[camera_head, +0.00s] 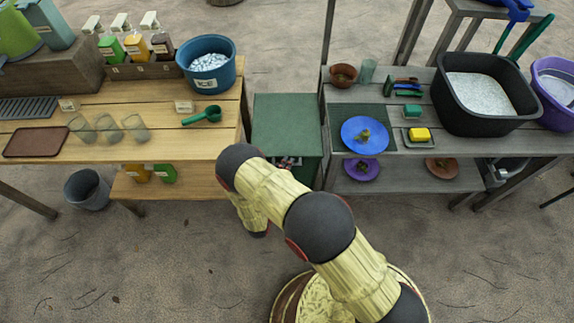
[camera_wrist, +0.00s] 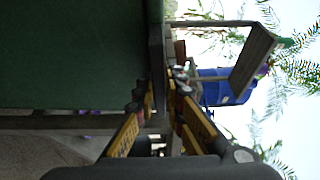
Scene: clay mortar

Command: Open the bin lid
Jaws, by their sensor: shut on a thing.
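The bin is a dark green box (camera_head: 268,166) standing between the two tables. Its flat green lid (camera_head: 287,120) lies level over the top. My gripper (camera_head: 288,162) is at the lid's front edge, partly hidden behind my arm in the head view. In the wrist view, the green panel of the bin (camera_wrist: 75,55) fills the left side, with a dark edge strip (camera_wrist: 156,45) along it. My gripper's fingers (camera_wrist: 162,88) are on either side of this strip, shut on the lid edge. The exact contact is dark and hard to see.
A wooden table (camera_head: 60,145) with an ice bucket (camera_head: 207,66) and several glasses stands close to the left. A grey table (camera_head: 440,147) with a blue plate (camera_head: 365,134) and a black tub (camera_head: 440,105) stands close to the right. The ground in front is clear.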

